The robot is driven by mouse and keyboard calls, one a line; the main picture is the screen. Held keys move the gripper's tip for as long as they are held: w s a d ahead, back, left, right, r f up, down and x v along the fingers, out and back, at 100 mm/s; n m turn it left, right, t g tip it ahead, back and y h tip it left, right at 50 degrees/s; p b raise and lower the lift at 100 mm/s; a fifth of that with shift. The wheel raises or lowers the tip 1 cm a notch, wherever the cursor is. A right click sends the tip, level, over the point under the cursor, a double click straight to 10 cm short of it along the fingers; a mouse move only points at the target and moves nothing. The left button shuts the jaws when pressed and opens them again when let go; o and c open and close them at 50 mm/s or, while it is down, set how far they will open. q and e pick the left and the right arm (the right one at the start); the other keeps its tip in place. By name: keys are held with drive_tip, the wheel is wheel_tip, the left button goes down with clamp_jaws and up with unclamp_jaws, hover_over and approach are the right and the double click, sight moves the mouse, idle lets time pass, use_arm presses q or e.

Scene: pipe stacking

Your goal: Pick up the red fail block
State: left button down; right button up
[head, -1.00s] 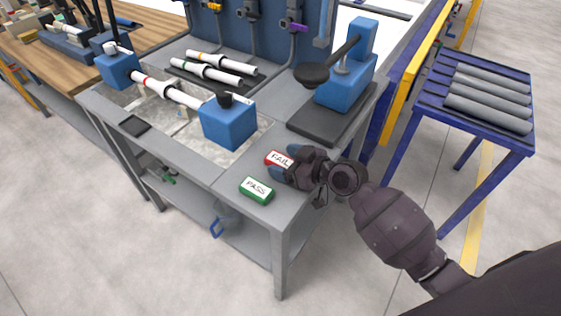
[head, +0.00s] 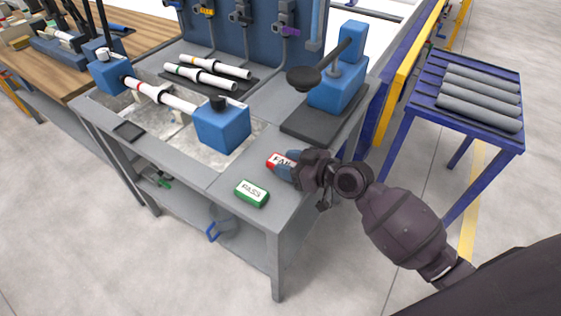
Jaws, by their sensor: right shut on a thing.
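The red fail block (head: 278,160), with a white label reading FAIL, is at the right part of the grey workbench (head: 232,180). My right gripper (head: 287,166) comes in from the right and is shut on the red fail block. Its fingers cover the block's right end and part of the label. I cannot tell whether the block is touching the bench or just above it. The green pass block (head: 252,193) lies on the bench in front and to the left, apart from the gripper. My left gripper is not in view.
A blue press (head: 338,85) on a dark base stands behind my right gripper. A blue clamp block (head: 222,126) holds a white pipe (head: 160,95) to the left. A blue rack with grey pipes (head: 480,97) stands at the right.

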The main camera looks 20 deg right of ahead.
drive_tip(key=s+d+b, duration=0.2)
drive_tip(key=s+d, duration=0.7)
drive_tip(key=s, duration=0.3)
drive_tip(key=shift+s+d, duration=0.15)
drive_tip(key=shift+d, duration=0.2)
drive_tip(key=shift+s+a+f, duration=0.1)
drive_tip(key=shift+s+f, duration=0.15)
drive_tip(key=shift+f, duration=0.35)
drive_tip(key=shift+s+a+f, duration=0.1)
drive_tip(key=shift+s+f, duration=0.1)
drive_tip(key=shift+f, duration=0.4)
drive_tip(key=shift+w+a+m+h, duration=0.1)
drive_tip(key=shift+a+m+h, duration=0.05)
drive_tip(key=shift+m+h, duration=0.15)
